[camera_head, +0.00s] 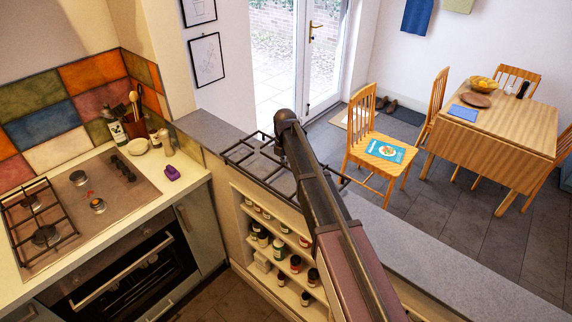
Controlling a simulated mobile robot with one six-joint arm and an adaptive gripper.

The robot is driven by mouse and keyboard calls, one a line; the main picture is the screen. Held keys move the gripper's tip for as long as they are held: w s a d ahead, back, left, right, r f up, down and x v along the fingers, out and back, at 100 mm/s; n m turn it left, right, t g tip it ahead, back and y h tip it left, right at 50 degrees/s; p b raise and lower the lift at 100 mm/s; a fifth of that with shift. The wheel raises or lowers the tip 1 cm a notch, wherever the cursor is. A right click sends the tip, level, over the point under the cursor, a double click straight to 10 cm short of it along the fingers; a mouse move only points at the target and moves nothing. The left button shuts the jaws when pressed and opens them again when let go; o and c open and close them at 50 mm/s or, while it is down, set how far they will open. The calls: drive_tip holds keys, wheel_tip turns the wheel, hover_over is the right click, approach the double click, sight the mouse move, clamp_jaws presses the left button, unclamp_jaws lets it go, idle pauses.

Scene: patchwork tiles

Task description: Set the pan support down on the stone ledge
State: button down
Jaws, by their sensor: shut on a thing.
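The pan support (243,163) is a black metal grid. It lies level over the grey stone ledge (450,262), towards the ledge's far part, with its left part reaching the ledge's kitchen-side edge. I cannot tell whether it touches the stone or hangs just above it. My gripper (279,149) is at the grid, below the end of my arm, and is shut on it. My arm hides the fingertips and the middle of the grid; a corner shows to the right of the arm.
Shelves of jars (280,252) are under the ledge. The hob (80,205) at left carries another black grid (38,222). A bottle (116,131), bowl (138,146) and purple object (172,173) stand on the counter. A wooden chair (379,151) stands beyond the ledge.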

drive_tip(key=shift+f+b, duration=0.7)
drive_tip(key=shift+f, duration=0.05)
idle(0.5)
drive_tip(key=c, duration=0.7)
unclamp_jaws()
drive_tip(key=shift+r, duration=0.1)
